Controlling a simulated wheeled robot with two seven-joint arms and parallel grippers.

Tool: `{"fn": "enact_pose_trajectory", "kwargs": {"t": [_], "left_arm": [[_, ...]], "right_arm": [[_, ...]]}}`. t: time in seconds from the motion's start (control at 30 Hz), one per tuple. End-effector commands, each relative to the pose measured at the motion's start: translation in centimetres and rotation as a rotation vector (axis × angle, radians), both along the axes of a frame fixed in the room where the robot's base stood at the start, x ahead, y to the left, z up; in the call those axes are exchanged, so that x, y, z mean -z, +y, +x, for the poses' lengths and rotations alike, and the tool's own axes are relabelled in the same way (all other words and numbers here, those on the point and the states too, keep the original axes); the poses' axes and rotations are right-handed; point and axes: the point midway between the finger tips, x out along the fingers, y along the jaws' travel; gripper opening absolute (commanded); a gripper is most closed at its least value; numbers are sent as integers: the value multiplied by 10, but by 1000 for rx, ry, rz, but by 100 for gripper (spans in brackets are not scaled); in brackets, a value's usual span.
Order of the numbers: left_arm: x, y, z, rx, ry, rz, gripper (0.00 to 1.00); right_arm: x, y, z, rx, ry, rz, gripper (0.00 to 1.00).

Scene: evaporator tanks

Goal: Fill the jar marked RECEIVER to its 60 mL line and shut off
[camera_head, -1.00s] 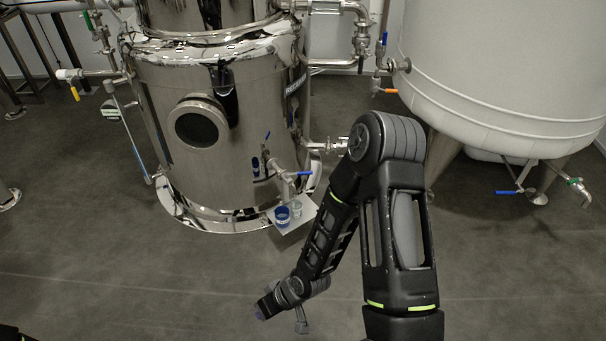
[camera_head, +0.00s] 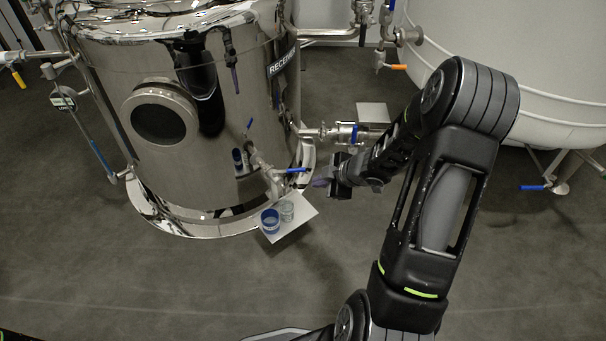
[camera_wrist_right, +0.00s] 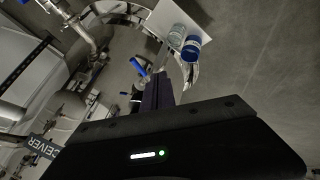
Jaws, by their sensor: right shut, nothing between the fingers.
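The steel tank (camera_head: 215,130) carries the sign RECEIVER (camera_head: 283,62). A small tap with a blue lever (camera_head: 292,170) sticks out of its lower front. Below the tap, a white shelf (camera_head: 303,211) holds a clear jar (camera_head: 287,212) and a blue jar (camera_head: 270,221) side by side. Jar markings and fill levels are too small to read. My right gripper (camera_head: 322,183) is shut and empty, just right of the tap lever and apart from it. In the right wrist view, its fingers (camera_wrist_right: 158,92) point toward the blue lever (camera_wrist_right: 138,67) and the jars. My left gripper is out of view.
Another valve (camera_head: 345,132) with a blue handle sits on a side pipe behind my right forearm. A pale tank (camera_head: 510,65) stands at the right. A level gauge (camera_head: 95,145) runs along the steel tank's left side. The floor in front is clear.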

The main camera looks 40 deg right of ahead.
Motion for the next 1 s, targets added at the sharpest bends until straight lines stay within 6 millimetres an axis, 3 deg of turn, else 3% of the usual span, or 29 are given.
{"fn": "enact_pose_trajectory", "kwargs": {"t": [0.27,0.7,0.77,1.0], "left_arm": [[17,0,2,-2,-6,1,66],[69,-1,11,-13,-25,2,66],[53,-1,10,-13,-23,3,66],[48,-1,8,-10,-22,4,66]], "right_arm": [[20,3,13,-1,-1,2,0],[87,12,66,-1,0,3,0],[70,4,76,-2,-2,-1,0],[68,-7,96,0,-1,1,0]]}}
